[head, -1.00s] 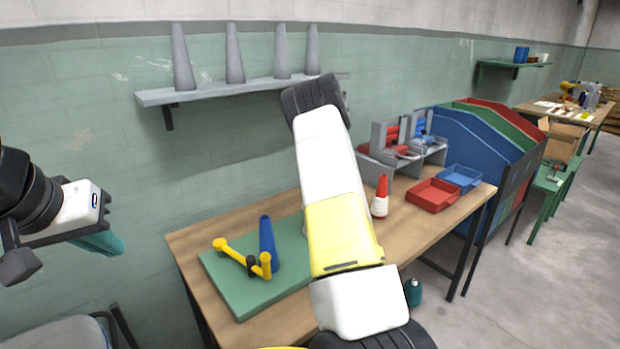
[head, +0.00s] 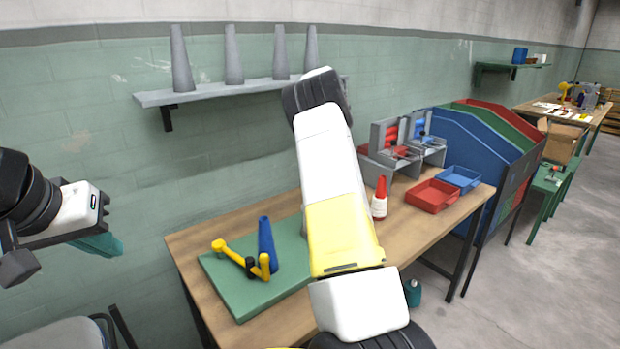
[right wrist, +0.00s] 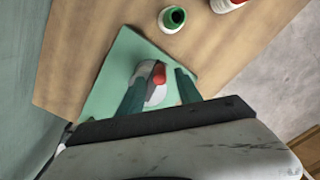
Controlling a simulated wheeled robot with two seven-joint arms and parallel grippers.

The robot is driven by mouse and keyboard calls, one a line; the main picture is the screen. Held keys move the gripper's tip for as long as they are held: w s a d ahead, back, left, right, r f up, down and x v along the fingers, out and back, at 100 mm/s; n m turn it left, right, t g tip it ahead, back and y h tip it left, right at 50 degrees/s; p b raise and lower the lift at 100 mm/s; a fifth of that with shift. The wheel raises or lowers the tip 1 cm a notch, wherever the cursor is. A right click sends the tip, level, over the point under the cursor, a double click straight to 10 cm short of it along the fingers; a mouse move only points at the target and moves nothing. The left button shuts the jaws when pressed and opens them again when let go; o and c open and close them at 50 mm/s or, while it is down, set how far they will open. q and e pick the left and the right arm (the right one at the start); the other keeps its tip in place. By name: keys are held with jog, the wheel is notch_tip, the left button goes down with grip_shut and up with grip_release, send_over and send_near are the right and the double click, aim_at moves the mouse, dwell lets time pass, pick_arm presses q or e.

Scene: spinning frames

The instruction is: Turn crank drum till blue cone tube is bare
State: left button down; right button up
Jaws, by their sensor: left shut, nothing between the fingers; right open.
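The blue cone tube (head: 267,245) stands on a green board (head: 228,292) on the workbench; its visible side shows plain blue. A yellow crank (head: 236,254) with a black joint is beside its foot. My left gripper (head: 100,245) is shut and empty, in the air left of the bench. My right arm hides the board's right part and my right gripper in the head view. In the right wrist view my right gripper (right wrist: 158,76) is open above the green board (right wrist: 106,88). A whitish round piece with a red knob (right wrist: 158,73) shows between its fingers, contact unclear.
A red cone with white winding (head: 379,199) stands on the bench, near a red tray (head: 433,196) and a blue tray (head: 459,179). A green-and-white spool (right wrist: 173,18) shows in the wrist view. A wall shelf (head: 215,91) holds several grey cones.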

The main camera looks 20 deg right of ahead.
jog(key=shift+r, duration=2.1)
jog(key=s+a+r+n+t+y, duration=0.1)
jog(key=s+a+r+n+t, duration=0.1)
jog(key=s+a+r+n, duration=0.6)
jog(key=s+a+r+n+t+y, duration=0.2)
jog(key=s+a+r+n, duration=0.25)
jog(key=s+n, duration=0.75)
jog(key=s+a+f+n+t, duration=0.1)
jog(key=s+a+f+n, duration=0.1)
jog(key=s+a+n, duration=0.3)
jog(key=s+a+f+n+t, duration=0.1)
jog(key=s+a+n, duration=0.5)
jog(key=s+n, duration=0.6)
jog(key=f+n, duration=0.1)
jog(key=n, duration=0.3)
jog(key=shift+s+h, duration=0.2)
jog(key=shift+h, duration=0.2)
